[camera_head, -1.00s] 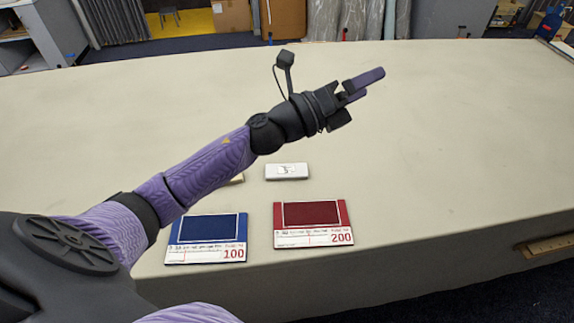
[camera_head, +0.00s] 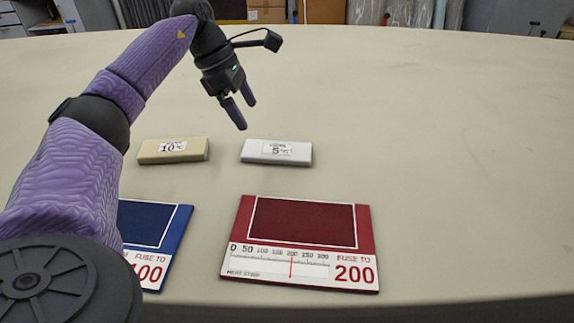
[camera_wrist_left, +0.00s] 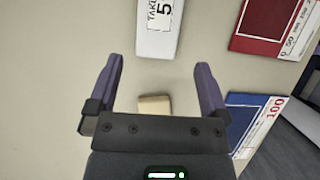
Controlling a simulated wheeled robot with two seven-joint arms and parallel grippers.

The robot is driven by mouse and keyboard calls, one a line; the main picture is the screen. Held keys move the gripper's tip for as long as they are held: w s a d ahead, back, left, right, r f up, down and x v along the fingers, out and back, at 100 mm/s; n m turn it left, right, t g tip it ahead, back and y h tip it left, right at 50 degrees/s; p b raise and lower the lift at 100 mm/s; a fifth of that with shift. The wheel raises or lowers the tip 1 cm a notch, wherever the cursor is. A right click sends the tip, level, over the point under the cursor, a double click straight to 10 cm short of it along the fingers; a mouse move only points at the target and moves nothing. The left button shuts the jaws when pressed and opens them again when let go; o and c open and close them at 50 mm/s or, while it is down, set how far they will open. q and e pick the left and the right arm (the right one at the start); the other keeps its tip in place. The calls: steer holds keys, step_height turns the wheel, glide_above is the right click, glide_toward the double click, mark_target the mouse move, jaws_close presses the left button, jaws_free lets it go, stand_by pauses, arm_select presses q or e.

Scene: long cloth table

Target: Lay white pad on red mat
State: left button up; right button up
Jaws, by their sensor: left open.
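The white pad (camera_head: 300,153), with a label reading 5, lies flat on the table behind the red mat (camera_head: 300,225). The red mat has a white-outlined dark red field and a printed strip reading 200. My left gripper (camera_head: 246,115) is open and empty, pointing down above the table, behind and a little left of the white pad in the head view. In the left wrist view the white pad (camera_wrist_left: 155,42) lies beyond the open fingertips (camera_wrist_left: 160,65), apart from them. The red mat (camera_wrist_left: 265,22) is at the upper right there. My right gripper is out of view.
A cream pad (camera_head: 172,151) labelled 10 lies left of the white pad; it also shows between the fingers in the wrist view (camera_wrist_left: 153,104). A blue mat (camera_head: 145,222) lies left of the red mat, partly hidden by my arm. The table's right side is clear.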

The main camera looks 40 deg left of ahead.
mark_target(272, 149)
arm_select(q)
steer(key=shift+d+f, duration=0.2)
steer(key=shift+f, duration=0.4)
steer(key=b+x, duration=0.1)
steer(key=x, duration=0.1)
steer(key=b+x, duration=0.1)
steer(key=x, duration=0.2)
steer(key=b+x, duration=0.2)
steer(key=shift+w+d+f, duration=0.2)
steer(key=shift+w+d, duration=0.2)
steer(key=shift+w, duration=0.05)
steer(key=shift+w+d+f, duration=0.15)
steer(key=shift+f, duration=0.2)
steer(key=shift+r, duration=0.15)
steer(key=c, duration=1)
steer(key=shift+o, duration=0.2)
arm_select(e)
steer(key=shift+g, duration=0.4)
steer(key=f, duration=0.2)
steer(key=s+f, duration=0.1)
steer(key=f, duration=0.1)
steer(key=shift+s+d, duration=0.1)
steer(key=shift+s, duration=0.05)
